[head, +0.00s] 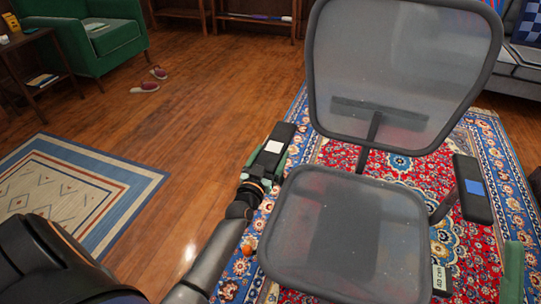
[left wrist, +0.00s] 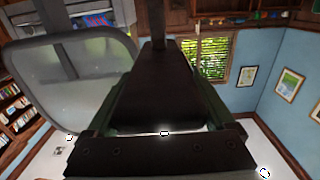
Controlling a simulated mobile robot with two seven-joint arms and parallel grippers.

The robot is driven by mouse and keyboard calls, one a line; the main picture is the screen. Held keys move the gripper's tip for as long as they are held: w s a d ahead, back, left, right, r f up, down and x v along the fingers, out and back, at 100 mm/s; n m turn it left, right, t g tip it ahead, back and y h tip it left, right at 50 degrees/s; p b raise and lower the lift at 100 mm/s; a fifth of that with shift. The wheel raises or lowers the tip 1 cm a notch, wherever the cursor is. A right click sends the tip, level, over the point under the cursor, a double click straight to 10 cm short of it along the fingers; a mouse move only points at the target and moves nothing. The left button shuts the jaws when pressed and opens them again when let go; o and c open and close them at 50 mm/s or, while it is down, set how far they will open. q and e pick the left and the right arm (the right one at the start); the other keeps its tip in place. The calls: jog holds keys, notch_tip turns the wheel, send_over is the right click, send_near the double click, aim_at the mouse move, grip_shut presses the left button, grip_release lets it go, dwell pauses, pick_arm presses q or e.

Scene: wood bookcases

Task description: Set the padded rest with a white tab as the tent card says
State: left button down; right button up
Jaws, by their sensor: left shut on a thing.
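The office chair (head: 345,235) has a grey mesh seat and back. Its left padded rest (head: 284,131) is dark and carries a white tab (head: 273,147). My left gripper (head: 267,160) is shut on this rest, with green fingers along both its sides. In the left wrist view the dark pad (left wrist: 165,95) lies between the fingers; its tab is hidden there. The other padded rest (head: 473,200) has a blue tab. The tent card (head: 440,279) stands right of the seat, its sideways text seeming to read "40 cm". A green piece (head: 513,272) at lower right may be my right gripper's finger.
The chair stands on a red and blue patterned rug (head: 475,145). A green armchair (head: 95,38), a small side table (head: 35,60) and reddish shoes (head: 150,80) are at upper left. A sofa (head: 520,65) is at upper right. Bare wood floor (head: 205,110) lies left of the chair.

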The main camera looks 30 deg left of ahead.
pick_arm(q)
jog(key=shift+r+p, duration=1.45)
jog(key=shift+p, duration=0.15)
jog(key=shift+r+p, duration=0.25)
jog(key=shift+p, duration=0.05)
jog(key=shift+f, duration=0.1)
pick_arm(e)
jog(key=r, duration=0.4)
jog(key=shift+d+n, duration=0.2)
jog(key=shift+n, duration=0.1)
pick_arm(q)
grip_release()
pick_arm(e)
jog(key=shift+f, duration=0.1)
